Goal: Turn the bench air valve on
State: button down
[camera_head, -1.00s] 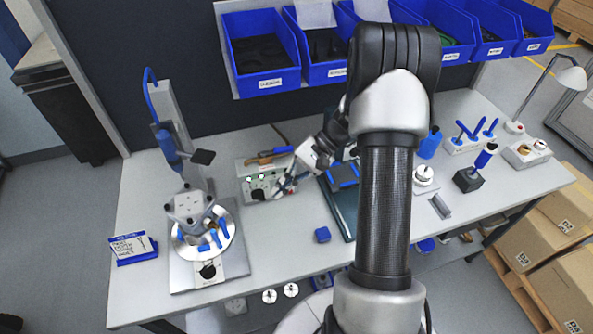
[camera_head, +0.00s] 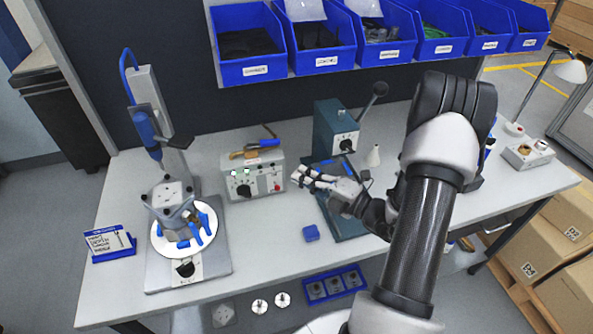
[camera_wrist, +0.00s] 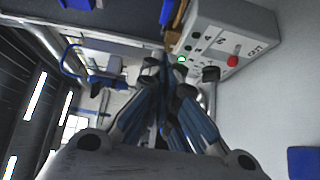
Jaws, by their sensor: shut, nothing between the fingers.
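A grey control box (camera_head: 252,180) stands at the back of the bench. Its front has a black knob (camera_head: 243,190), green lights and a red button (camera_head: 277,188). Another black knob (camera_head: 185,268) sits on the front plate of the round-table fixture at left. No valve is clearly labelled, so I cannot tell which is the air valve. My gripper (camera_head: 299,177) is shut and empty, pointing left, just right of the box in the head view. In the wrist view its fingers (camera_wrist: 166,80) come together below the box (camera_wrist: 225,38); a dark knob (camera_wrist: 211,74) shows beside them.
A green press (camera_head: 335,135) with a lever stands behind my gripper. The fixture (camera_head: 180,225) occupies the left side. Blue bins (camera_head: 250,45) hang above. The bench between fixture and box is fairly clear.

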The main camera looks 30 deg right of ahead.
jog(key=b, duration=0.2)
send_near(262, 146)
jog(key=a, duration=0.4)
jog(key=w, duration=0.1)
jog(key=w+d, duration=0.1)
jog(key=w, duration=0.1)
jog(key=shift+d+f+b, duration=0.1)
jog(key=shift+d+b, duration=0.15)
jog(key=shift+b, duration=0.1)
jog(key=shift+w+d, duration=0.3)
jog(key=shift+w, duration=0.35)
jog(key=shift+d, duration=0.1)
